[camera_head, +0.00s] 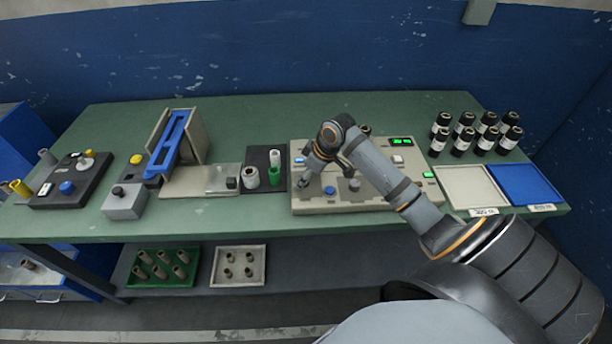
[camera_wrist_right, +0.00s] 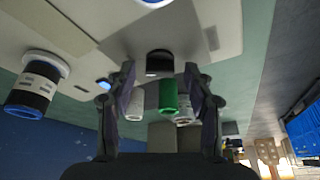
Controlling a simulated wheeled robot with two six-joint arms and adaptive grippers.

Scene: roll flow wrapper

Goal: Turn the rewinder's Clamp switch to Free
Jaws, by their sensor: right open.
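The rewinder (camera_head: 375,204) is a beige machine on the green bench, with lit green displays, a blue button (camera_head: 330,190) and a grey knob (camera_head: 354,184) on its top. My right arm reaches over it from the right, and my right gripper (camera_head: 309,182) is above its left front part. In the right wrist view, my right gripper (camera_wrist_right: 159,82) is open. A dark round knob (camera_wrist_right: 159,62) shows between its fingertips; I cannot tell whether they touch it. The Clamp label and the switch's setting are not readable. My left gripper is not in view.
White and green rolls (camera_head: 274,175) stand on a dark plate left of the rewinder. Several dark rolls (camera_head: 463,146) stand at the back right, behind a white tray (camera_head: 467,187) and a blue tray (camera_head: 524,186). A blue-and-grey device (camera_head: 170,145) stands farther left.

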